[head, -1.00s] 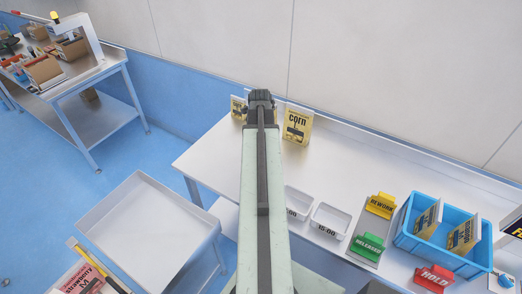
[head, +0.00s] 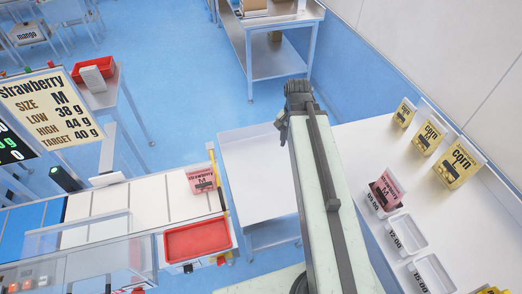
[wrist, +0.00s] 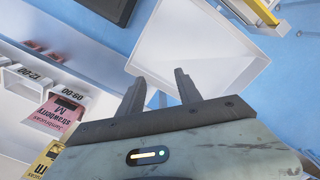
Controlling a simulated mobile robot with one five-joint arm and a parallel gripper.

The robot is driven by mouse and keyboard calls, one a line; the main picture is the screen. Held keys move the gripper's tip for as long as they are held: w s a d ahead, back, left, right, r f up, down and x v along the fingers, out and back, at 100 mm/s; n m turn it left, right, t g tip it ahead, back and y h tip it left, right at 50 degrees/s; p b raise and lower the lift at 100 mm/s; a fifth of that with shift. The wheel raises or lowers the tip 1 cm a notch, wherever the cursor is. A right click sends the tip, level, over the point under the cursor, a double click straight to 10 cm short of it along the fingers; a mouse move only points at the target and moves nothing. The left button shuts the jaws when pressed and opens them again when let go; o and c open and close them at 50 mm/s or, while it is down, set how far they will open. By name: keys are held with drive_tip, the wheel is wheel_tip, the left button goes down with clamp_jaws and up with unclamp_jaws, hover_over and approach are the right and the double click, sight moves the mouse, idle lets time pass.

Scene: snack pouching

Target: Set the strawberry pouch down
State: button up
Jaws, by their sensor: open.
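One pink strawberry pouch (head: 386,190) stands leaning in the small white tray marked 09:00 on the right-hand table. It also shows in the wrist view (wrist: 58,114), at the left, clear of my fingers. My gripper (head: 294,100) is at the far end of my arm, seen mostly from behind. In the wrist view the two fingers (wrist: 162,88) are apart with nothing between them, over the edge of an empty white tray-topped stand (wrist: 190,40).
The white stand (head: 255,165) sits between conveyor and table. Several yellow corn pouches (head: 429,136) stand along the table's back. An empty 12:00 tray (head: 406,234) adjoins the 09:00 one. A red tray (head: 197,240) lies beside the conveyor's end.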

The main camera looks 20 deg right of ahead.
drive_tip(key=a+n, duration=0.9)
drive_tip(key=a, duration=0.4)
drive_tip(key=shift+w, duration=0.1)
drive_tip(key=shift+c, duration=0.5)
drive_tip(key=shift+a, duration=0.1)
